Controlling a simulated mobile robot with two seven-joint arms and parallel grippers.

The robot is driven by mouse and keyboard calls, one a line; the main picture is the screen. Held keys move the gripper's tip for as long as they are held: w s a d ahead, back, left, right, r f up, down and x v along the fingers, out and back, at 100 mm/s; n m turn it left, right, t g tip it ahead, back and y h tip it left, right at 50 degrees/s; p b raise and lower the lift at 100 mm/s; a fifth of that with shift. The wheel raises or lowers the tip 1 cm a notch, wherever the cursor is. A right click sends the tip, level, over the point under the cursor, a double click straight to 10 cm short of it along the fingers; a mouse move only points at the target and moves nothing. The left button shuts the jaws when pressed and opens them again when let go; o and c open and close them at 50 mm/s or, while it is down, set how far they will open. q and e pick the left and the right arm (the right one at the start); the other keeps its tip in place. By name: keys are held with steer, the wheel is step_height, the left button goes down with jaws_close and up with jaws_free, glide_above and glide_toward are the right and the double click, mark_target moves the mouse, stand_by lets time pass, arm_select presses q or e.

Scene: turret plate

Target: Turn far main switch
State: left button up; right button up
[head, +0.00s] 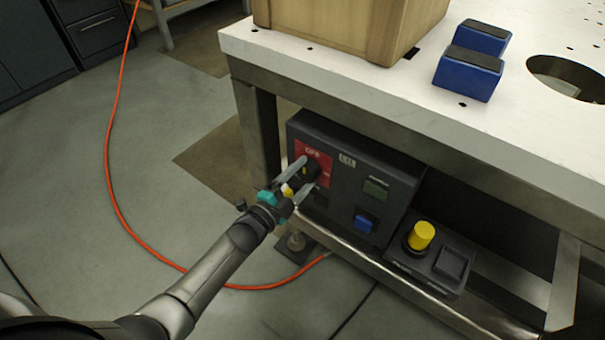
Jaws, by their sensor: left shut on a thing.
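My right gripper is not in view.
A smaller box with a yellow button (422,235) stands right of the control box, which has a blue button (364,223). The white tabletop (340,62) overhangs both and carries a wooden crate (345,28) and blue blocks (468,72). An orange cable (108,160) crosses the floor.

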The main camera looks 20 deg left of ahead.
arm_select(q)
steer(key=shift+n, duration=0.4)
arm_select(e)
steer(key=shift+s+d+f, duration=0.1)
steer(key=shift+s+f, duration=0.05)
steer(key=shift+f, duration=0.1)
arm_select(q)
steer(key=o, duration=1.3)
steer(key=shift+o, duration=0.2)
steer(key=shift+s, duration=0.1)
steer(key=shift+s+a, duration=0.1)
steer(key=shift+s, duration=0.05)
steer(key=p+v, duration=0.4)
steer(key=v, duration=1)
steer(key=shift+s, duration=0.3)
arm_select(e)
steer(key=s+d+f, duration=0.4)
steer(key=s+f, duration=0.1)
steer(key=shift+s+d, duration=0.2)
arm_select(q)
steer(key=shift+a, duration=0.15)
